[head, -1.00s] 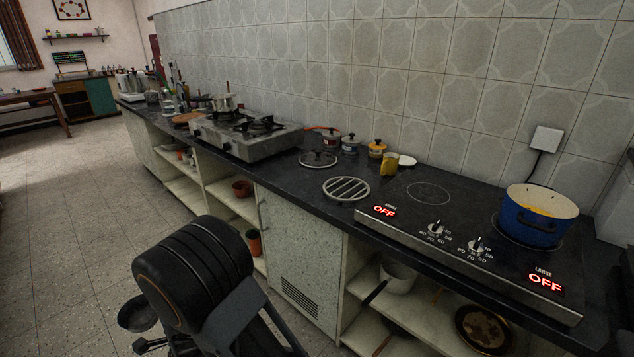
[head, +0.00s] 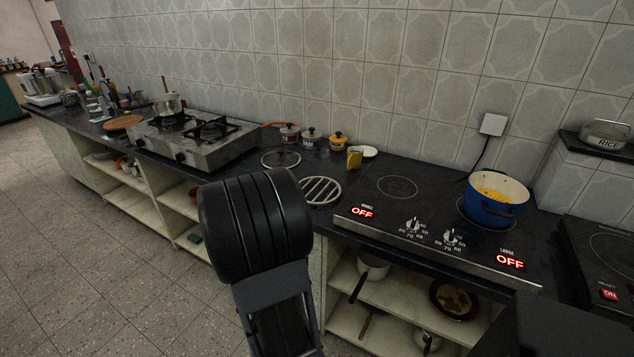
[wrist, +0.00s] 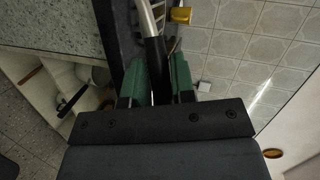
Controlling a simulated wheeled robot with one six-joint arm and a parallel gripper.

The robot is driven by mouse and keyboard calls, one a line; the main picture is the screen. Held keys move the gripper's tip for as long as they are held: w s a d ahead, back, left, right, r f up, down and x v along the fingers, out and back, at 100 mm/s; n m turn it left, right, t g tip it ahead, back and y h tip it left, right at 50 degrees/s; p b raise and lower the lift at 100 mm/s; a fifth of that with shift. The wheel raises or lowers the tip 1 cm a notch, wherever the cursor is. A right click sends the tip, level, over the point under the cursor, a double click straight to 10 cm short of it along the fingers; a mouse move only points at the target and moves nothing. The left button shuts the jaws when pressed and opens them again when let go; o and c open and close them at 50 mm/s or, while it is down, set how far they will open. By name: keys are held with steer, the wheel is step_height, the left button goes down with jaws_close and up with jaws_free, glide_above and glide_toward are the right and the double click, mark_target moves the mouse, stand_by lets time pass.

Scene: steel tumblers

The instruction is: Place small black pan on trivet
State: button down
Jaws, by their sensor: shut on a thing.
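The trivet (head: 322,190) is a round, slatted metal grate lying flat on the dark counter, left of the electric hob in the head view. In the wrist view, my gripper (wrist: 157,78) has green fingers closed on the black handle (wrist: 154,55) of the small pan. The handle's steel part (wrist: 147,18) runs up to the top edge, and the pan's bowl is out of that view. In the head view, my dark arm hides the gripper and the pan.
A glass lid (head: 281,159) lies left of the trivet. A yellow mug (head: 354,157) and small canisters (head: 311,139) stand behind it. The electric hob (head: 397,187) with a blue pot (head: 494,205) is to the right. A gas stove (head: 190,146) is to the left.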

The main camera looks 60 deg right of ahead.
steer(key=s+d+r+m+g+p, duration=0.25)
steer(key=s+d+r+g, duration=0.2)
steer(key=s, duration=0.45)
steer(key=s+d+r+m+g+p, duration=0.1)
steer(key=s+d+r+m+g, duration=0.3)
steer(key=s, duration=0.5)
steer(key=shift+n+t, duration=0.25)
steer(key=shift+t, duration=0.3)
steer(key=shift+w+d+f+b, duration=0.25)
steer(key=shift+w+d+f, duration=1.15)
steer(key=shift+w+f, duration=0.45)
steer(key=shift+w+d+f+b, duration=0.25)
steer(key=shift+w+d+f, duration=1.2)
steer(key=shift+f, duration=0.7)
steer(key=shift+w+d+f+b, duration=0.25)
steer(key=shift+w+d+f, duration=1.05)
steer(key=shift+w+f, duration=0.6)
steer(key=shift+s+f, duration=0.1)
steer(key=shift+f, duration=0.15)
steer(key=c, duration=1)
jaws_free()
steer(key=shift+o, duration=0.2)
